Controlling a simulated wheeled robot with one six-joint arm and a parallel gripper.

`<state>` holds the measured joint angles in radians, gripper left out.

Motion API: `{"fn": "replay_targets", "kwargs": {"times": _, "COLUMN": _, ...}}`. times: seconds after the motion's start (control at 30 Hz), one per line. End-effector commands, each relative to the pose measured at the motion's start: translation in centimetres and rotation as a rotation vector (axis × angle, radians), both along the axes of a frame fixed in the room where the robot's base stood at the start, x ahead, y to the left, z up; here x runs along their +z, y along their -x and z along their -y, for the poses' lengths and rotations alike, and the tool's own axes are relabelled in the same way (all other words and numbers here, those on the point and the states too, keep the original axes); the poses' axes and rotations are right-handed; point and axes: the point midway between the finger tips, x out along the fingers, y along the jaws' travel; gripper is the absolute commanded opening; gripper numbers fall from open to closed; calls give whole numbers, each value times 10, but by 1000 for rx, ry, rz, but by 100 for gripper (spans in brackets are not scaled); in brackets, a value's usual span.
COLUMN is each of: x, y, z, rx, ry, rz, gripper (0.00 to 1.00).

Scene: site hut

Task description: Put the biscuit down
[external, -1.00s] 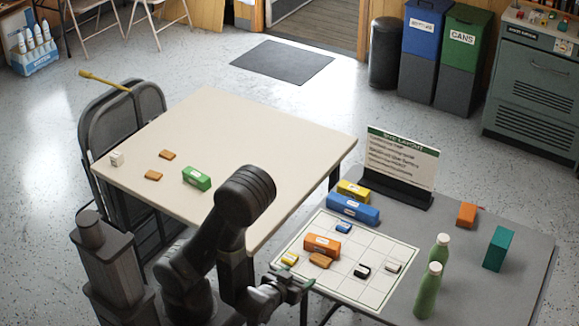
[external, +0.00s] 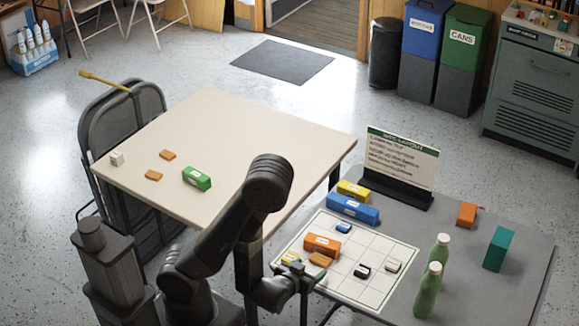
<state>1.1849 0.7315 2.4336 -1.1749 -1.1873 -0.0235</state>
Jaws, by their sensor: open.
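A brown biscuit (external: 320,259) lies on the white grid sheet (external: 375,292), just in front of an orange block (external: 322,244). Two more biscuits lie on the cream table, one farther back (external: 167,154) and one nearer (external: 154,175). My gripper (external: 307,268) is open at the sheet's left edge, its fingers close around the near side of the sheet's biscuit. I cannot tell whether they touch it. My gripper partly hides a small yellow piece (external: 291,257).
The grid also carries small blue (external: 343,227), black (external: 362,271) and pale (external: 393,266) pieces. Blue (external: 353,208) and yellow (external: 353,191) blocks stand behind it. Two green bottles (external: 428,290) stand to the right, beside a teal block (external: 498,249). A sign (external: 401,160) stands at the back.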

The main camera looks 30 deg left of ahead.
Motion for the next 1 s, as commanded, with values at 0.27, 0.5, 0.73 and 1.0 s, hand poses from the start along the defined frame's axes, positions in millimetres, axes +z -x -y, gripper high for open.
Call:
{"fn": "replay_targets", "kwargs": {"times": 0.27, "x": -14, "y": -27, "z": -4, "rx": 5, "ry": 0, "rz": 0, "gripper": 67}}
{"fn": "replay_targets", "kwargs": {"times": 0.5, "x": -19, "y": -40, "z": -3, "rx": 2, "ry": 0, "rz": 0, "gripper": 67}}
{"fn": "replay_targets", "kwargs": {"times": 0.73, "x": -19, "y": -40, "z": -3, "rx": 0, "ry": 0, "rz": -1, "gripper": 67}}
{"fn": "replay_targets", "kwargs": {"times": 1.0, "x": -19, "y": -40, "z": -3, "rx": 1, "ry": 0, "rz": 0, "gripper": 34}}
